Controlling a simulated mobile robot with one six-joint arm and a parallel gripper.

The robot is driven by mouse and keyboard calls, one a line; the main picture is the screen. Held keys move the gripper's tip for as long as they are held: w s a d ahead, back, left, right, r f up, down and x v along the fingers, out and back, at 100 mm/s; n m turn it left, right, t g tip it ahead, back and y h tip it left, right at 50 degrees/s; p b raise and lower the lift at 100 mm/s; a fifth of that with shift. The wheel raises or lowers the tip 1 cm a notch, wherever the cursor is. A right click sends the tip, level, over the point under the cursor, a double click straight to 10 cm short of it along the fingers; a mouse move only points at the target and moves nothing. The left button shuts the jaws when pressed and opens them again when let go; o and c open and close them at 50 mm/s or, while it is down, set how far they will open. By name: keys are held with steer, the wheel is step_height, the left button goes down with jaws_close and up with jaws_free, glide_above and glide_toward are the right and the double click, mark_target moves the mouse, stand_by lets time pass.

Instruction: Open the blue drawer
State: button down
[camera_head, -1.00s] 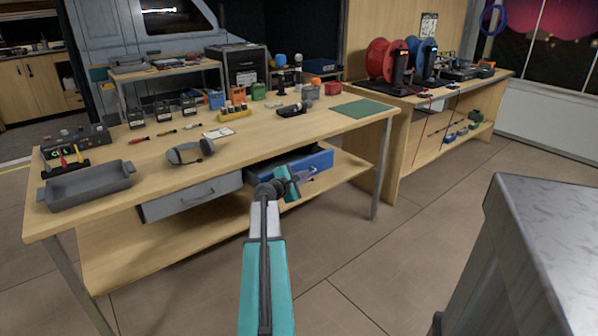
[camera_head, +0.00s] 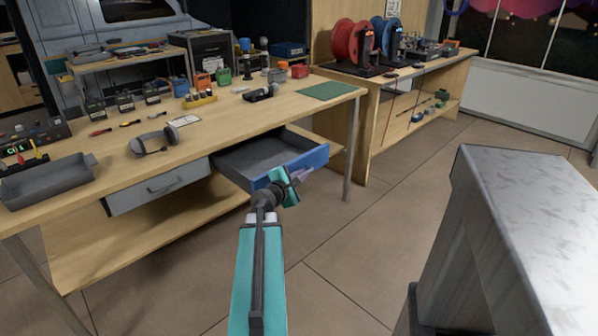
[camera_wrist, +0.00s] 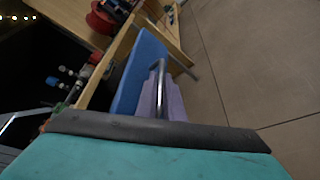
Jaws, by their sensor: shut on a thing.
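The blue drawer (camera_head: 314,157) under the workbench is pulled well out, and its grey, empty-looking inside (camera_head: 262,152) shows in the head view. My gripper (camera_head: 298,177) is at the drawer's blue front, its lilac fingers shut on the bar handle. In the wrist view the blue front (camera_wrist: 142,70) stands beside the fingers (camera_wrist: 165,100), with the metal handle (camera_wrist: 160,82) between them. In the head view my wrist hides part of the front and most of the handle.
A grey drawer (camera_head: 158,188) to the left is closed. A bench leg (camera_head: 352,150) stands right of the blue drawer. A grey marbled block (camera_head: 530,215) stands at right. Floor between is clear.

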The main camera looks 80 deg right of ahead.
steer(key=shift+w+a+f, duration=0.1)
steer(key=shift+a, duration=0.2)
steer(key=c, duration=2.2)
jaws_free()
